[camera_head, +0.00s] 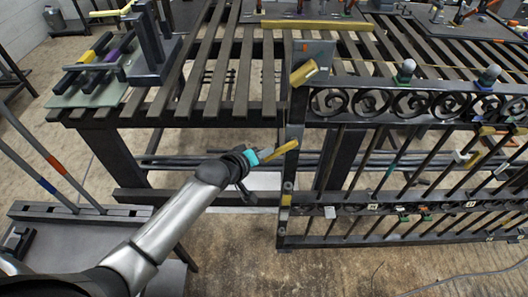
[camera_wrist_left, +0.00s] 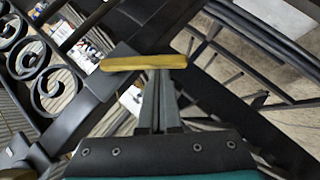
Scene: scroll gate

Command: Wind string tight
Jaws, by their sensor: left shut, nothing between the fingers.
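The black scroll gate (camera_head: 410,105) stands at the right, with a row of scrolls under its top rail and vertical bars below. My left gripper (camera_head: 282,150) is beside the gate's left post (camera_head: 291,165), its fingers shut and empty. A yellow bar (camera_wrist_left: 145,62) lies across the view just beyond the closed fingertips (camera_wrist_left: 158,85) in the left wrist view. I cannot tell whether the fingers touch it. A brass-coloured piece (camera_head: 304,72) sits on a grey plate at the post's top. My right gripper is not in view.
A slatted metal table (camera_head: 225,85) stands behind the gate, with clamps at its left end. Another yellow bar (camera_head: 318,25) lies at its back. A dark rack (camera_head: 85,212) with rods stands at the lower left. Bare floor (camera_head: 340,272) shows in front.

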